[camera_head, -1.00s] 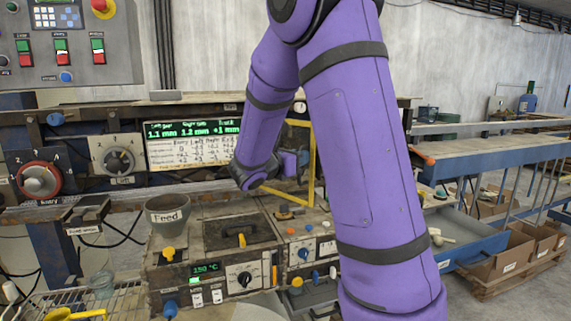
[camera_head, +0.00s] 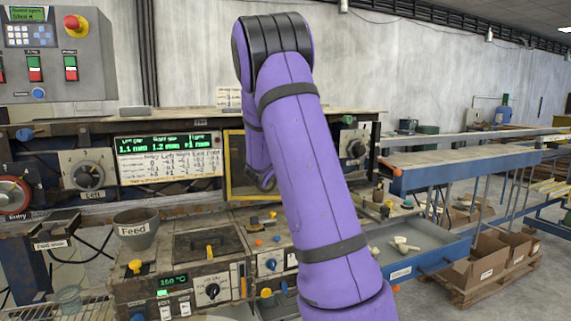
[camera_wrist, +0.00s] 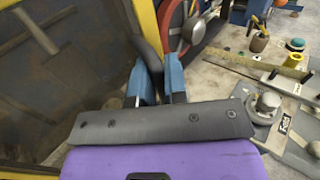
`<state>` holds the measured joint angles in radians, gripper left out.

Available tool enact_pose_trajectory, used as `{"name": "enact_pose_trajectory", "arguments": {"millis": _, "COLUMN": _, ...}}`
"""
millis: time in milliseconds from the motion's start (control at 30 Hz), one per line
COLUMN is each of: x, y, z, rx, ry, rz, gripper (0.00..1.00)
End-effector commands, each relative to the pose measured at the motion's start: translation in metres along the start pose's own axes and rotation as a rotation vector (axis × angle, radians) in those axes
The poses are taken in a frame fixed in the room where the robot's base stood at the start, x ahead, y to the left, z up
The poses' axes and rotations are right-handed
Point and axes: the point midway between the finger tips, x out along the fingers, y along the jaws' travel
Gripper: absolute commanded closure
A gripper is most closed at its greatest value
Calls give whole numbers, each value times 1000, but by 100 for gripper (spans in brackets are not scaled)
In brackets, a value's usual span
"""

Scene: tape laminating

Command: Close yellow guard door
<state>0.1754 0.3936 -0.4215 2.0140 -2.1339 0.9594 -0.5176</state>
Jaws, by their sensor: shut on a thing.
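The yellow guard door (camera_head: 227,165) shows in the head view as a yellow frame around a dark panel, right of the green display; my arm hides its right part. In the wrist view its dark see-through panel (camera_wrist: 60,75) fills the left, with the upright yellow edge bar (camera_wrist: 148,22) near the middle. My gripper (camera_wrist: 160,80) has its blue fingers shut on the dark door handle (camera_wrist: 148,55) beside that bar. In the head view my fingers are hidden behind my arm.
A red wheel (camera_wrist: 175,35) stands just beyond the door edge. The worktop at right holds a yellow ruler (camera_wrist: 268,63), a wooden cup (camera_wrist: 259,42) and a metal clamp part (camera_wrist: 267,102). The feed cup (camera_head: 136,230) and heater box (camera_head: 205,245) stand below left.

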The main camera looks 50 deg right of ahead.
Motion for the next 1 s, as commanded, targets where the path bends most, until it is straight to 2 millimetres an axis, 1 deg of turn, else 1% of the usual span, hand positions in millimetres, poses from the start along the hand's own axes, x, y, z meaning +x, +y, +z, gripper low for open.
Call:
{"name": "enact_pose_trajectory", "arguments": {"millis": 33, "x": 9, "y": 2, "z": 2, "rx": 6, "ry": -6, "rz": -7, "gripper": 100}}
{"name": "enact_pose_trajectory", "arguments": {"millis": 100, "x": 18, "y": 5, "z": 3, "rx": 7, "ry": -5, "rz": -8, "gripper": 100}}
{"name": "enact_pose_trajectory", "arguments": {"millis": 200, "x": 29, "y": 10, "z": 3, "rx": 7, "ry": -5, "rz": 25, "gripper": 100}}
{"name": "enact_pose_trajectory", "arguments": {"millis": 333, "x": 38, "y": 15, "z": 3, "rx": 7, "ry": -5, "rz": 75, "gripper": 100}}
{"name": "enact_pose_trajectory", "arguments": {"millis": 600, "x": 46, "y": 22, "z": 4, "rx": 9, "ry": -7, "rz": 123, "gripper": 100}}
{"name": "enact_pose_trajectory", "arguments": {"millis": 967, "x": 47, "y": 22, "z": 5, "rx": 10, "ry": -8, "rz": 127, "gripper": 100}}
{"name": "enact_pose_trajectory", "arguments": {"millis": 1000, "x": 47, "y": 22, "z": 5, "rx": 10, "ry": -8, "rz": 127, "gripper": 84}}
